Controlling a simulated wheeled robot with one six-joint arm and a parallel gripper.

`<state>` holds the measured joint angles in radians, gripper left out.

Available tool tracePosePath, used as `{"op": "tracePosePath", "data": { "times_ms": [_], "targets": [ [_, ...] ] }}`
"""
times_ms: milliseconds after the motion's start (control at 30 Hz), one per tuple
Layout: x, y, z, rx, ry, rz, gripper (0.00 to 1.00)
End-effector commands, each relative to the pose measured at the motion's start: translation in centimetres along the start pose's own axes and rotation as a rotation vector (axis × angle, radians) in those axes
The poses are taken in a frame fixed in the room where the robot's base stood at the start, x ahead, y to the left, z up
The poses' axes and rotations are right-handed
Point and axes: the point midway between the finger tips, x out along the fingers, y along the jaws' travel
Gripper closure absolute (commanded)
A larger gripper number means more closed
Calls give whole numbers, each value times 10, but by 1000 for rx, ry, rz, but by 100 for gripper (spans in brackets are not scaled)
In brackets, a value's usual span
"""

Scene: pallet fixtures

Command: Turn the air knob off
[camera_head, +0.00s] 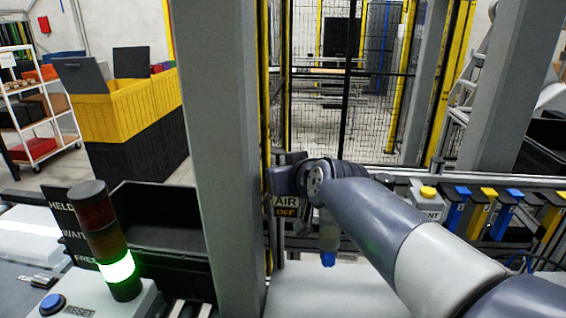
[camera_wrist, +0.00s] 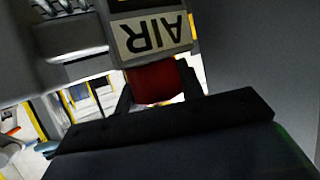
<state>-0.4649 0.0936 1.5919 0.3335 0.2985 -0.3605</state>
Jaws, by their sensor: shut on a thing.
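The red air knob (camera_wrist: 154,84) shows in the wrist view, just below the upside-down AIR label (camera_wrist: 150,36). My gripper (camera_wrist: 157,92) has its dark fingers on either side of the knob and is shut on it. In the head view, the AIR sign (camera_head: 286,201) with a dark OFF plate (camera_head: 286,212) in yellow letters hangs beside the grey post, at the end of my arm. The knob cannot be made out in the head view. How far it is turned cannot be told.
A thick grey post (camera_head: 222,150) stands just left of the AIR sign. A signal tower (camera_head: 107,240) with its green light lit and a blue RESET button (camera_head: 52,304) are at lower left.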

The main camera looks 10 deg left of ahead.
Motion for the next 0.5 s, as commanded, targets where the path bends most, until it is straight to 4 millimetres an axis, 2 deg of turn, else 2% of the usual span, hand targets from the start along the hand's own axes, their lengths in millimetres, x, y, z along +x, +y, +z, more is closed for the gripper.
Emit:
{"op": "tracePosePath", "data": {
  "times_ms": [333,367,433,500],
  "targets": [
    [0,0,1,2,1,4,86],
    [0,0,1,3,1,4,62],
    [0,0,1,3,1,4,56],
    [0,0,1,2,2,4,54]
  ]
}}
